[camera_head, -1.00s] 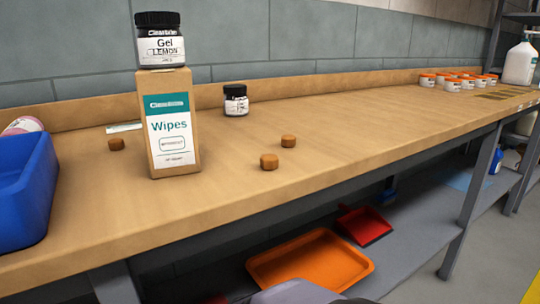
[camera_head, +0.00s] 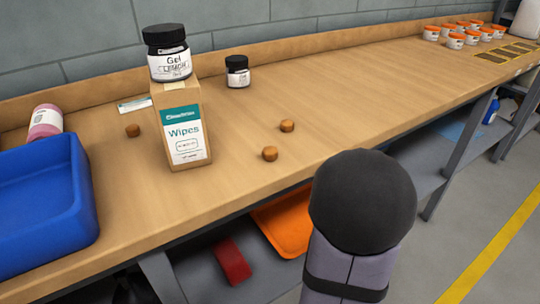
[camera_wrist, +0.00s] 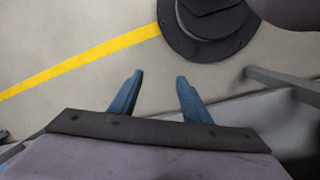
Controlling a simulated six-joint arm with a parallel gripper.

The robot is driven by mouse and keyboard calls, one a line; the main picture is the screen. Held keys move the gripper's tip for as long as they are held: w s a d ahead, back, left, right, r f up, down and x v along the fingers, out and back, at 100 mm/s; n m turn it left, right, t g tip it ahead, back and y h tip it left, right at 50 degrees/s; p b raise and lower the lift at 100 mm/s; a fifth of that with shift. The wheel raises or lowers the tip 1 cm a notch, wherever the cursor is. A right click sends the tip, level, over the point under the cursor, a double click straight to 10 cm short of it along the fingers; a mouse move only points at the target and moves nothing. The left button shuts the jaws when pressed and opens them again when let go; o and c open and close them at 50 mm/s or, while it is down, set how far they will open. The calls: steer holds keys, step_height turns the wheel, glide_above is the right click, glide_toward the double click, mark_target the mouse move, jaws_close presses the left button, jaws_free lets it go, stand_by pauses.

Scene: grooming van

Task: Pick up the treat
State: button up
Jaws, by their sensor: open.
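Several small brown round treats lie on the wooden bench in the head view. One treat (camera_head: 270,153) is near the front edge, right of the wipes box. Another treat (camera_head: 287,125) lies just behind it to the right. A third treat (camera_head: 133,131) lies left of the wipes box. My gripper (camera_wrist: 158,82) shows in the wrist view, with its two blue fingers apart and nothing between them. It points at the floor, and no treat shows in that view. In the head view my arm rises in front of the bench, and the gripper itself is not seen there.
The wipes box (camera_head: 184,135) stands on the bench with a gel jar (camera_head: 168,62) on top. A smaller jar (camera_head: 237,72) stands behind. A blue bin (camera_head: 45,190) and pink bottle (camera_head: 45,121) are at left. Several orange-lidded tubs (camera_head: 456,41) stand far right. The bench (camera_head: 350,105) middle is clear.

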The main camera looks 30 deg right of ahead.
steer(key=d+r+m+h+p, duration=0.1)
steer(key=d+r+m+p, duration=0.15)
steer(key=r+p, duration=1.05)
steer(key=d+r+m+h+p, duration=0.1)
steer(key=r+m+p, duration=0.2)
steer(key=r+p, duration=1)
step_height(320, 180, up, 21)
steer(key=n+t+y+p, duration=0.2)
steer(key=n+y+p, duration=0.2)
steer(key=n+p, duration=0.85)
glide_above(271, 150)
steer(key=p, duration=0.3)
steer(key=shift+s+d+f+m, duration=0.1)
steer(key=shift+d+m, duration=0.1)
steer(key=shift+m, duration=1)
steer(key=shift+a+f, duration=0.1)
steer(key=shift+f, duration=0.6)
steer(key=shift+f+p, duration=0.7)
steer(key=shift+f, duration=2.35)
jaws_close()
